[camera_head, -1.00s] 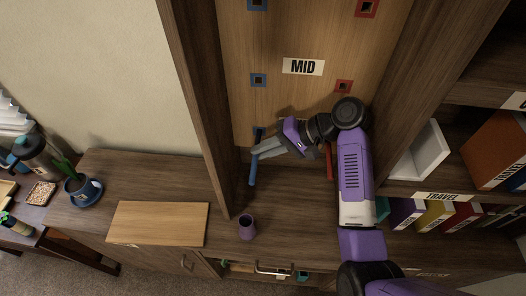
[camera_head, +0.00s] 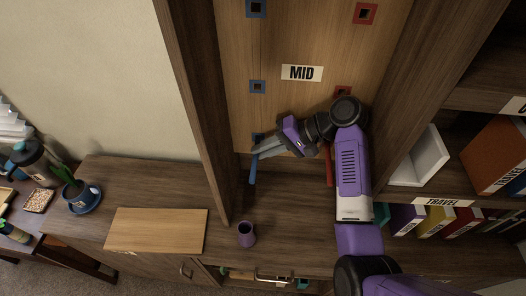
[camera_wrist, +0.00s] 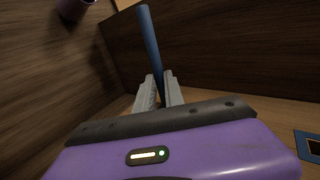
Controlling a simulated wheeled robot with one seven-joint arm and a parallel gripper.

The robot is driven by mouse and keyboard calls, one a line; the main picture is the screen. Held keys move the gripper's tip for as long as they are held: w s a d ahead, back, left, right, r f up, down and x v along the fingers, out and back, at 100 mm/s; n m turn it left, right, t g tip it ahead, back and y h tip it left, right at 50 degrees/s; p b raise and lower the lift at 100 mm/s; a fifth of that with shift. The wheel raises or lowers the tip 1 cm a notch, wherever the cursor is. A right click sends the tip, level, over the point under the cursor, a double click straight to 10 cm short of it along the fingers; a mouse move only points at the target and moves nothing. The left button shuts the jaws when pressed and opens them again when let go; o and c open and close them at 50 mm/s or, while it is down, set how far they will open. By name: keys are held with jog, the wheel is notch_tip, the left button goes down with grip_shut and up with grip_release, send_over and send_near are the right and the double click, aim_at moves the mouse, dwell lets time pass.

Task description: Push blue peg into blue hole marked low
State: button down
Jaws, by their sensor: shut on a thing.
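My gripper (camera_head: 257,152) is shut on the blue peg (camera_head: 253,170), close in front of the upright wooden board. In the wrist view the peg (camera_wrist: 149,40) sticks out beyond the grey fingertips (camera_wrist: 158,88). The lowest visible blue-framed hole (camera_head: 257,138) is just above the fingers and partly hidden by them. I cannot tell whether the peg touches it. No low label is visible. A blue frame (camera_wrist: 314,147) also shows at the right edge of the wrist view.
Blue holes (camera_head: 257,86) and red holes (camera_head: 365,13) are higher on the board, around the MID label (camera_head: 302,73). A red peg (camera_head: 329,165) is right of my gripper. A purple cup (camera_head: 246,234) stands on the desk. Wooden side panels (camera_head: 192,100) flank the board.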

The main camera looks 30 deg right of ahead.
jog(key=shift+w+d, duration=0.4)
jog(key=shift+w, duration=0.15)
jog(key=c, duration=1.3)
grip_release()
jog(key=shift+c, duration=0.2)
notch_tip(320, 180, up, 20)
jog(key=shift+r, duration=0.1)
